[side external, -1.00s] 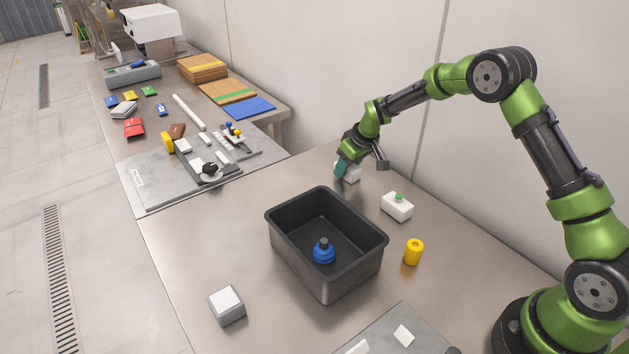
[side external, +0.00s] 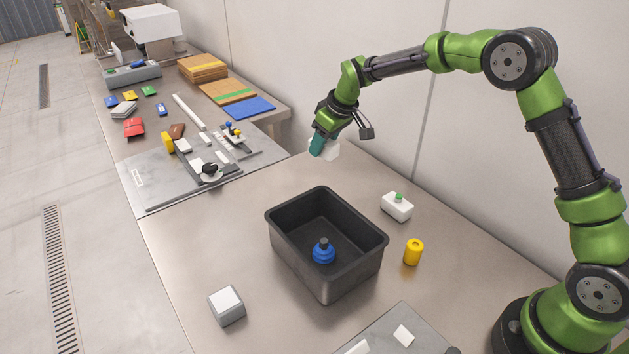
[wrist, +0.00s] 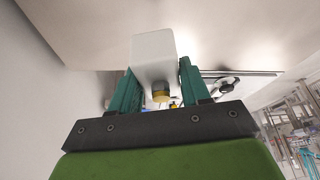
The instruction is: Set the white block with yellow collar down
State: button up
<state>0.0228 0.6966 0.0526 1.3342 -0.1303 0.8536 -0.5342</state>
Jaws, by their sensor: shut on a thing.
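My gripper (side external: 320,145) is shut on the white block with yellow collar (side external: 327,149) and holds it above the table, behind the dark bin. In the wrist view the white block (wrist: 153,52) sits between the two teal fingers, with its yellow collar (wrist: 161,92) towards the palm. In the side view the fingers hide part of the block and the collar does not show.
A dark bin (side external: 345,285) holds a blue part (side external: 323,251). To its right stand a white block with a green button (side external: 397,206) and a yellow cylinder (side external: 413,252). A grey block with white top (side external: 227,307) is at the front left. A grey fixture plate (side external: 150,180) lies farther left.

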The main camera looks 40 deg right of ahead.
jog(key=n, duration=0.1)
send_over(300, 194)
jog(key=s, duration=0.1)
jog(key=shift+n+y, duration=0.3)
jog(key=f, duration=0.5)
jog(key=shift+s+d+f, duration=0.1)
jog(key=shift+s+d, duration=0.15)
jog(key=shift+w+f, duration=0.1)
jog(key=shift+f, duration=2.25)
jog(key=shift+f, duration=0.1)
jog(key=o, duration=1.1)
jog(key=shift+f, duration=0.1)
